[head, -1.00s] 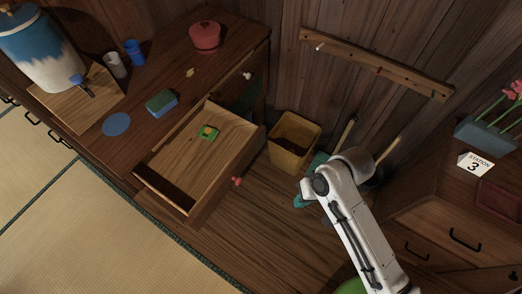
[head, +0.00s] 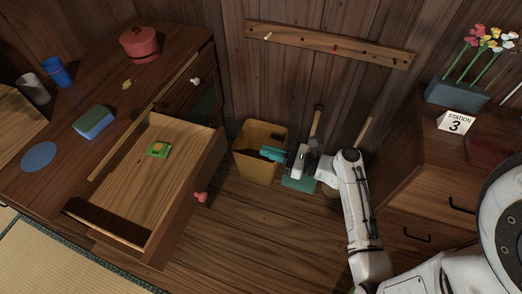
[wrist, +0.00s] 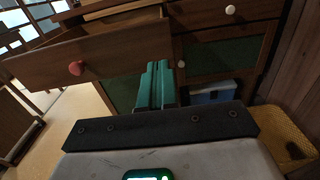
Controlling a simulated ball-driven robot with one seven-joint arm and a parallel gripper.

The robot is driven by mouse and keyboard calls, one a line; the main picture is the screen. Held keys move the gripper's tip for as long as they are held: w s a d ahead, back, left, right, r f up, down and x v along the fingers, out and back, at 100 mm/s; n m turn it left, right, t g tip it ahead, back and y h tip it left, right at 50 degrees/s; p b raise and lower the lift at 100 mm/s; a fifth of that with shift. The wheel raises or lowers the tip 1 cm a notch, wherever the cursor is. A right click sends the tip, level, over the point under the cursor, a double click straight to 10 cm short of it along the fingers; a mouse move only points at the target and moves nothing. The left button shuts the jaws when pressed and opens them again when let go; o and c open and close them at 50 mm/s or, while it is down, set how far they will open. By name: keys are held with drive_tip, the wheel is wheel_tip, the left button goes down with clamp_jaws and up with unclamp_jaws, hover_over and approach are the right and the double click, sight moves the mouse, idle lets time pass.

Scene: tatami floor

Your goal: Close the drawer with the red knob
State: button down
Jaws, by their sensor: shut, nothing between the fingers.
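The drawer (head: 165,190) with the red knob (head: 200,197) stands pulled well out of the dark wooden cabinet in the head view. A small green item with a yellow-orange top (head: 158,149) lies inside it. In the wrist view the drawer's front (wrist: 120,52) crosses the upper left, with the red knob (wrist: 76,68) left of my fingers. My gripper (head: 270,154) has teal fingers and points left toward the cabinet, right of the drawer front. The fingers (wrist: 156,84) are together and empty.
A yellow bin (head: 248,165) stands behind my gripper against the wall, and a teal dustpan (head: 299,184) lies near it. A second drawer with a white knob (head: 195,81) is beyond the open one. A cabinet with a station 3 card (head: 456,122) is right. Floor before the drawer is clear.

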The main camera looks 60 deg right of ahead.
sight(223, 139)
drive_tip(key=x, duration=1.2)
drive_tip(key=shift+a+b, duration=0.1)
drive_tip(key=shift+b, duration=0.25)
drive_tip(key=shift+w, duration=0.15)
drive_tip(key=shift+w+a, duration=0.1)
drive_tip(key=shift+w, duration=0.15)
drive_tip(key=b+x, duration=0.6)
drive_tip(key=x, duration=1.8)
drive_tip(key=shift+w+a+f, duration=0.1)
drive_tip(key=shift+w, duration=0.2)
drive_tip(key=shift+w+r+b, duration=0.15)
drive_tip(key=shift+r+b, duration=0.15)
drive_tip(key=shift+a+r, duration=0.1)
